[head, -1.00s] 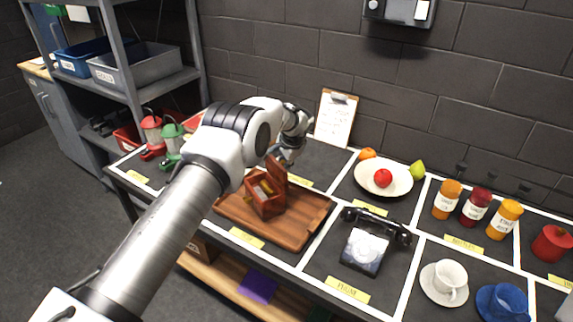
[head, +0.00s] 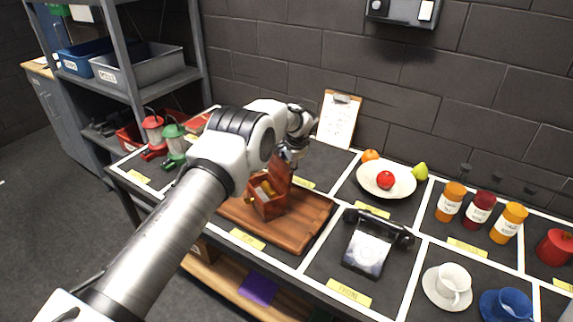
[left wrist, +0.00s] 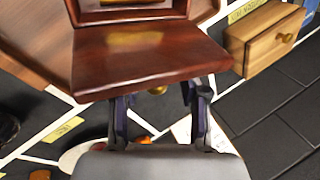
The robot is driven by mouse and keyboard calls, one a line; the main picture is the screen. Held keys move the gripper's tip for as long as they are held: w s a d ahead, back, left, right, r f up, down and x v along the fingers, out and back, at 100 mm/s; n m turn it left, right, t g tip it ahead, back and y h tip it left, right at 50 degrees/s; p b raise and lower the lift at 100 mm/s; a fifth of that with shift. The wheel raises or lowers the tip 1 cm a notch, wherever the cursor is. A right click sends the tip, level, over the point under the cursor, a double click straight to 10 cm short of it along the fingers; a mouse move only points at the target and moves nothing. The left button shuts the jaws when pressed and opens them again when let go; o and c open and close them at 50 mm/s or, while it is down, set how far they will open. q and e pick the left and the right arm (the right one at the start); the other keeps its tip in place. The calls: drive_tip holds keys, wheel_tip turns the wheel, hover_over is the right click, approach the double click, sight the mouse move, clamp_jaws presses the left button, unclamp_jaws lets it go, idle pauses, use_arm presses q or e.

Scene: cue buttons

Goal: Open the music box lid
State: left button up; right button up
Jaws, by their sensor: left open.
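The small reddish-brown music box (head: 268,207) sits on a wooden tray (head: 305,219) in the head view. Its lid (head: 281,174) stands raised at the back, leaving the box open, with yellowish contents showing inside. The lid also fills the upper middle of the left wrist view (left wrist: 147,60), with a small brass knob (left wrist: 157,90) at its near edge. My left gripper (left wrist: 158,102) is open, its fingers apart at that edge, one on each side of the knob. I cannot tell whether they touch the lid. In the head view, the left gripper (head: 291,156) is just behind the lid.
A black telephone (head: 372,245) stands right of the tray. A clipboard (head: 339,118) leans on the wall behind, and a white fruit plate (head: 398,190) is at the back right. Red (head: 153,134) and green (head: 174,143) lanterns stand left. My left arm crosses above the table.

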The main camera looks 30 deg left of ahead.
use_arm(q)
drive_tip(key=v, duration=1.1)
drive_tip(key=shift+r, duration=0.35)
